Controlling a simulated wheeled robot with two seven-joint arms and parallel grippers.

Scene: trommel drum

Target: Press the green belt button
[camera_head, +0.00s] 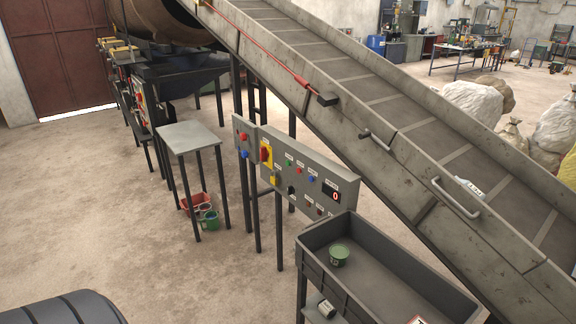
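The grey control panel (322,172) stands on legs beside the conveyor, near the middle of the view. A small green button (289,160) is on its upper row, with a red button (299,169) and a blue button (312,178) to its right. A yellow-and-red rotary switch (266,154) is to its left. A display (331,194) on the right shows a red digit that looks like 0. The labels are too small to read. The inclined conveyor belt (375,97) runs behind the panel. Neither gripper is in view.
A dark grey tray table (372,245) holding a green cup (339,255) stands in front of the panel's right end. A small grey table (190,137) stands left of it, with buckets (207,217) beneath. A black ribbed, rounded thing (62,309) fills the bottom left. Floor between is clear.

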